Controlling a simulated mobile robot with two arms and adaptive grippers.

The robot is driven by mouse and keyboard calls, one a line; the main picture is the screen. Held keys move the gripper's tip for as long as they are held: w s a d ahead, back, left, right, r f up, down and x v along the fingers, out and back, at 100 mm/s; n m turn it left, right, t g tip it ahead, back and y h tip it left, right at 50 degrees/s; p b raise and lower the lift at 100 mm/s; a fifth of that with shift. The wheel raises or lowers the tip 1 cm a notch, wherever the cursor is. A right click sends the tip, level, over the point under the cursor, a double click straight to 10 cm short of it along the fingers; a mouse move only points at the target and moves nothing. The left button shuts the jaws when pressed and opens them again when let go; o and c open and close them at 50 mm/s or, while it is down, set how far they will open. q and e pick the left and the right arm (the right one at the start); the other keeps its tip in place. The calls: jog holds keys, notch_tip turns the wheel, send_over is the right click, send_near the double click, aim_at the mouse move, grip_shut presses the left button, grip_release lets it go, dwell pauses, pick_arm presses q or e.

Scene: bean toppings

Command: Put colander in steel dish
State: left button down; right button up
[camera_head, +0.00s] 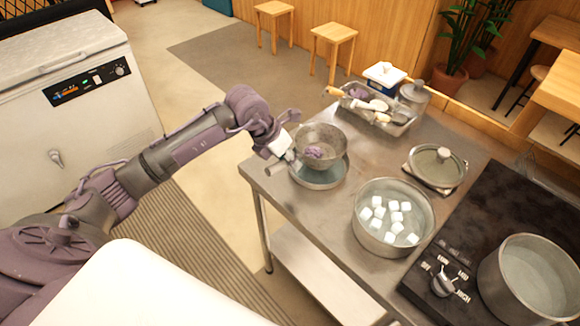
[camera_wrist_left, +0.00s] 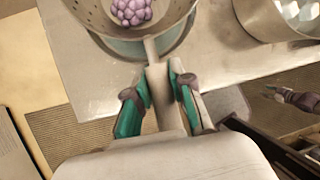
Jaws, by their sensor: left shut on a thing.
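The colander (camera_head: 335,139) is a grey metal bowl with a purple bunch (camera_head: 314,152) inside. A shallow, round steel dish (camera_head: 326,180) shows under it at the table's left corner. The colander overlaps the dish in view; whether it touches the dish cannot be told. My left gripper (camera_head: 281,151) is shut on the colander's handle. In the left wrist view the handle runs between the fingers (camera_wrist_left: 158,78), with the colander (camera_wrist_left: 88,14) and bunch (camera_wrist_left: 131,10) beyond and the dish rim (camera_wrist_left: 180,38) behind. What seems to be my right gripper (camera_wrist_left: 300,99) shows at the right, its jaws unclear.
A pot with several white cubes (camera_head: 364,238) stands right of the dish on the metal table (camera_head: 300,216). Behind are a tray of utensils (camera_head: 399,129) and a lidded pan (camera_head: 437,168). A large pot (camera_head: 497,281) is on the dark stove at the right.

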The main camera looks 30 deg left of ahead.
pick_arm(q)
notch_tip(320, 180, down, 4)
jog(key=shift+r+p, duration=0.25)
jog(key=shift+p, duration=0.3)
jog(key=shift+f, duration=0.25)
jog(key=c, duration=1)
grip_release()
pick_arm(e)
jog(key=shift+w+r, duration=0.25)
jog(key=shift+r, duration=0.3)
